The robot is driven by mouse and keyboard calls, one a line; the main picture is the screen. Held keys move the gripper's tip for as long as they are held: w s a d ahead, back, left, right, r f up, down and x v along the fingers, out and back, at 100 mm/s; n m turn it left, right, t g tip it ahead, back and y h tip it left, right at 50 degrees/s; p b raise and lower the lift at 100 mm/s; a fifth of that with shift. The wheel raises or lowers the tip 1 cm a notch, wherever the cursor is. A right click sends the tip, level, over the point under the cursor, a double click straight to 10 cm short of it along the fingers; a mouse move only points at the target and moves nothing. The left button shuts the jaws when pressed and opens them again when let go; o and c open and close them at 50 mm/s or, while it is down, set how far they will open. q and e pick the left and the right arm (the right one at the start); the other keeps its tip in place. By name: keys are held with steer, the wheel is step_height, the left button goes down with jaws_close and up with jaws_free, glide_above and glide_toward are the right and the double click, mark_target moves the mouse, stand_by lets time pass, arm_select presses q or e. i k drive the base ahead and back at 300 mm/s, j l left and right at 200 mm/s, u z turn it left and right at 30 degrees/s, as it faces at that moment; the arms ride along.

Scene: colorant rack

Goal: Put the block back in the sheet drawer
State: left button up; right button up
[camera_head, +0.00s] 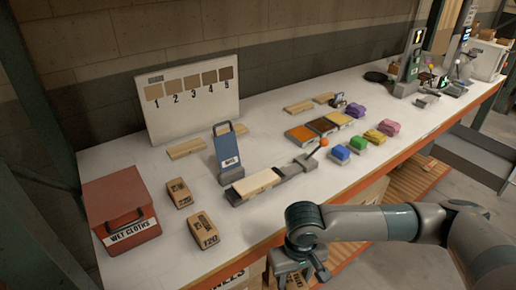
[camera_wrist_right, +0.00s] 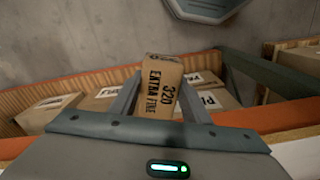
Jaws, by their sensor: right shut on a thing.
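The block (camera_wrist_right: 160,88) is a brown carton-like block marked "320 EXTRA FINE". In the right wrist view it stands between the two fingers of my right gripper (camera_wrist_right: 158,98), which is shut on it. In the head view my right gripper (camera_head: 298,268) hangs in front of the bench's front edge, at the bottom of the picture. I cannot tell for sure which part is the sheet drawer. My left gripper is in neither view.
Labelled cardboard boxes (camera_wrist_right: 48,112) sit beyond the gripper, by an orange edge. A green beam (camera_wrist_right: 268,76) runs at their right. On the white bench are two brown blocks (camera_head: 203,231), a red wet-cloths box (camera_head: 121,208) and a wood piece in a holder (camera_head: 256,183).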

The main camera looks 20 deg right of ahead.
mark_target(471, 158)
steer(key=i+l+z, duration=0.1)
steer(key=l, duration=0.5)
steer(key=i+l+z, duration=0.1)
steer(key=i+l, duration=0.25)
steer(key=l, duration=0.25)
steer(key=i+l, duration=0.25)
steer(key=l, duration=0.35)
steer(key=i+l+z, duration=0.15)
steer(key=l, duration=0.45)
steer(key=i+l+z, duration=0.1)
steer(key=i+l, duration=0.25)
steer(key=l, duration=0.2)
steer(key=i+l+z, duration=0.1)
steer(key=i+l, duration=0.2)
steer(key=l, duration=0.25)
steer(key=i+l+z, duration=0.1)
steer(key=i+l, duration=0.2)
steer(key=l, duration=0.2)
steer(key=i+l+z, duration=0.1)
steer(key=i+l, duration=0.25)
steer(key=l, duration=0.1)
